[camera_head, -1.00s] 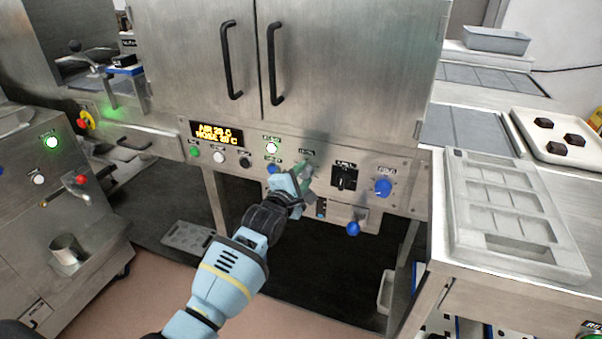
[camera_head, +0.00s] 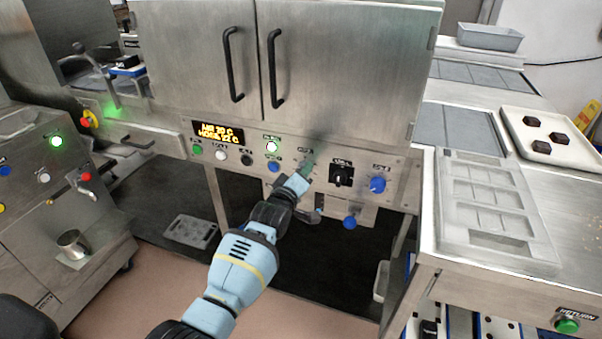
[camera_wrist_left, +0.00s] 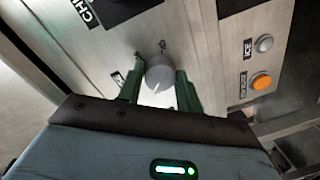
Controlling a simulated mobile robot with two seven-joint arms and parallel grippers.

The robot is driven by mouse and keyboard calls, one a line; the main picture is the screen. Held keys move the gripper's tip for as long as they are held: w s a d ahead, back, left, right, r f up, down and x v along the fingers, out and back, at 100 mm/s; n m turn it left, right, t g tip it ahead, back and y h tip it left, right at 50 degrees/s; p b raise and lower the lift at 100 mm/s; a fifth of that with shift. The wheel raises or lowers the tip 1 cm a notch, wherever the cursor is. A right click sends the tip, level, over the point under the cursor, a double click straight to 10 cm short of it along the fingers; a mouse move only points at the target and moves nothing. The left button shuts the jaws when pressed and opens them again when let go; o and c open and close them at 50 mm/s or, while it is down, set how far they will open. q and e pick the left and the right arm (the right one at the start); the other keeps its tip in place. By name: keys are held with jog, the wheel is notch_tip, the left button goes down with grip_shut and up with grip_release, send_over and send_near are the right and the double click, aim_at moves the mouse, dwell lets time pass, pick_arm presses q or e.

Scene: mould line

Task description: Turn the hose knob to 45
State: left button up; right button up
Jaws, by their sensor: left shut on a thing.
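The hose knob (camera_wrist_left: 160,73) is a small round grey knob with a pale pointer line, on the steel control panel. My left gripper (camera_wrist_left: 160,87) has its green fingers on either side of the knob, shut on it. A small mark stands on the panel just above the knob, too small to read surely. In the head view my left gripper (camera_head: 307,168) is at the panel, left of the black switch (camera_head: 341,175), and hides the knob. The amber display (camera_head: 218,132) shows an air line and a hose line, the hose seemingly in the low twenties. My right gripper is not in view.
A blue knob (camera_head: 377,185) is right of the black switch, and a blue-ended handle (camera_head: 349,222) sticks out below. Two black door handles (camera_head: 275,70) are above. A bench with a grey mould (camera_head: 455,235) stands at the right.

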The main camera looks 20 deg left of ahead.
pick_arm(q)
jog(key=m+b, duration=0.2)
jog(key=m, duration=1.4)
jog(key=m+t+y+b, duration=0.1)
jog(key=m+b, duration=0.1)
jog(key=m, duration=1.3)
jog(key=shift+a+m+t, duration=0.15)
jog(key=shift+m+t, duration=0.15)
jog(key=shift+m, duration=0.1)
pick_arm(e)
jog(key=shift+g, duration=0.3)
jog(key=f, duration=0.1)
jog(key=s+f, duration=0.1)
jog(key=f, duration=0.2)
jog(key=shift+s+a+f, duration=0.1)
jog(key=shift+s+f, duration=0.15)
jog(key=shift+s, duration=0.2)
pick_arm(q)
jog(key=o, duration=1)
jog(key=shift+f, duration=0.1)
